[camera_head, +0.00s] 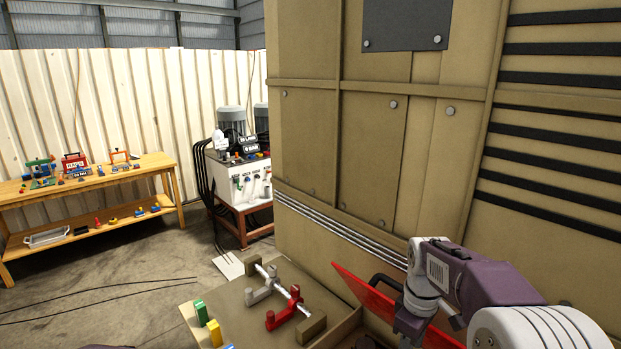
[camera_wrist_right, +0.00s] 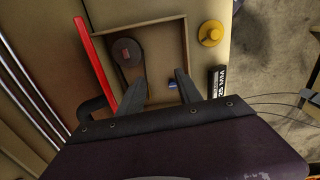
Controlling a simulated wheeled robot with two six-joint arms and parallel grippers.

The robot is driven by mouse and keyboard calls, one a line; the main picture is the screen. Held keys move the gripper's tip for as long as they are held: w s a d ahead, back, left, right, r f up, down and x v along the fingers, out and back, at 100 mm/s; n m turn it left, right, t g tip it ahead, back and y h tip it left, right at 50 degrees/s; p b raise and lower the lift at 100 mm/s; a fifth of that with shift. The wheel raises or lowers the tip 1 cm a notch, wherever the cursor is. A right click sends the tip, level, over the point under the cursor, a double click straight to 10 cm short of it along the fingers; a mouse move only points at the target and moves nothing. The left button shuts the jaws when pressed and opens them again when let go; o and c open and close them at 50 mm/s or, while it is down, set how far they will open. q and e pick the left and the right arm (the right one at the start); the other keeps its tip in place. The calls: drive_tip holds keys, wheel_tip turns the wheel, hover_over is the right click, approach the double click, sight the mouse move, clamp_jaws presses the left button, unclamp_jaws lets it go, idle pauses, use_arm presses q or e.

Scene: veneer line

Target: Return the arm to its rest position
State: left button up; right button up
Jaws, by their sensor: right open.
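My right arm (camera_head: 480,280) reaches in from the right in the head view, its wrist low beside a tilted red panel (camera_head: 375,300). The gripper's fingers are not clear there. In the right wrist view my right gripper (camera_wrist_right: 160,88) is open, its two dark fingers apart with nothing between them. The fingers point over a shallow open recess (camera_wrist_right: 182,35) holding a dark belt-like part (camera_wrist_right: 128,60). The red panel's edge (camera_wrist_right: 97,62) stands left of the fingers, with a black handle near it. My left gripper is not in view.
A tan machine wall (camera_head: 372,150) rises close behind the arm. A rod carries a grey lever (camera_head: 262,290) and a red lever (camera_head: 283,312). Green (camera_head: 201,312) and yellow (camera_head: 215,333) blocks stand left. A yellow knob (camera_wrist_right: 210,33) is right of the recess.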

use_arm(q)
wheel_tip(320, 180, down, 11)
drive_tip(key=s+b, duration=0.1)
drive_tip(key=b, duration=0.8)
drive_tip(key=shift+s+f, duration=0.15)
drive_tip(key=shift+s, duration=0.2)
use_arm(e)
drive_tip(key=s+a+f+m, duration=0.1)
drive_tip(key=s+f+m, duration=0.3)
drive_tip(key=s+f, duration=0.4)
drive_tip(key=s+a+f+m+t, duration=0.1)
drive_tip(key=s+f+m, duration=0.4)
drive_tip(key=f, duration=0.8)
drive_tip(key=s+a, duration=0.1)
drive_tip(key=s, duration=0.2)
drive_tip(key=shift+a+f+y, duration=0.25)
drive_tip(key=shift+a+y, duration=0.05)
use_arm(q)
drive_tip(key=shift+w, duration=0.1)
use_arm(e)
drive_tip(key=shift+w, duration=0.1)
